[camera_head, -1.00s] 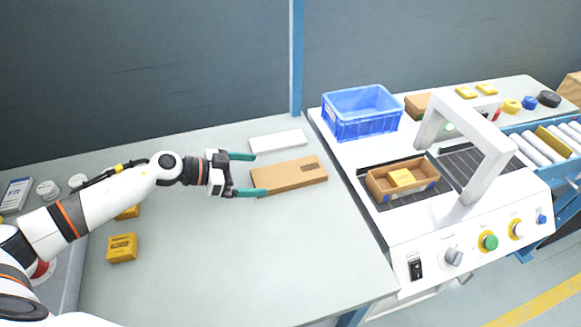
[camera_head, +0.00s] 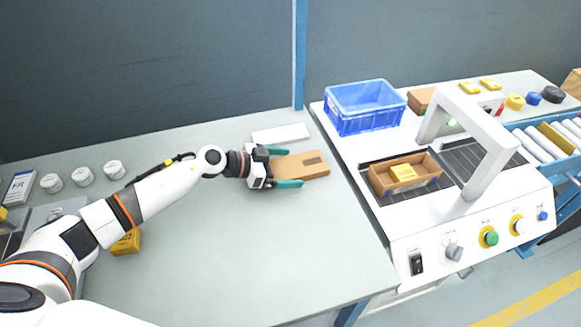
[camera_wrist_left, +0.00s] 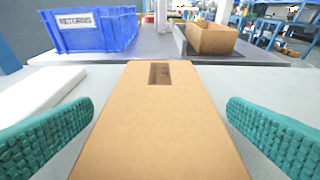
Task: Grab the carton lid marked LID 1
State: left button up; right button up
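The brown carton lid (camera_head: 308,165) lies flat on the grey bench, with a dark printed mark near its far end. Its lettering is too small to read. It also fills the middle of the left wrist view (camera_wrist_left: 155,120). My left gripper (camera_head: 287,167) is open, with its teal fingers on either side of the lid's near end. In the left wrist view the fingers (camera_wrist_left: 160,135) stand apart from both long edges, with gaps showing. My right gripper is not in view.
A white flat piece (camera_head: 281,134) lies just behind the lid. A blue crate (camera_head: 364,107) and a white machine with an arch (camera_head: 470,150) stand right; an open carton (camera_head: 405,176) holding a yellow box sits on it.

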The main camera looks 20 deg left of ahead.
pick_arm(q)
jog(key=c, duration=0.9)
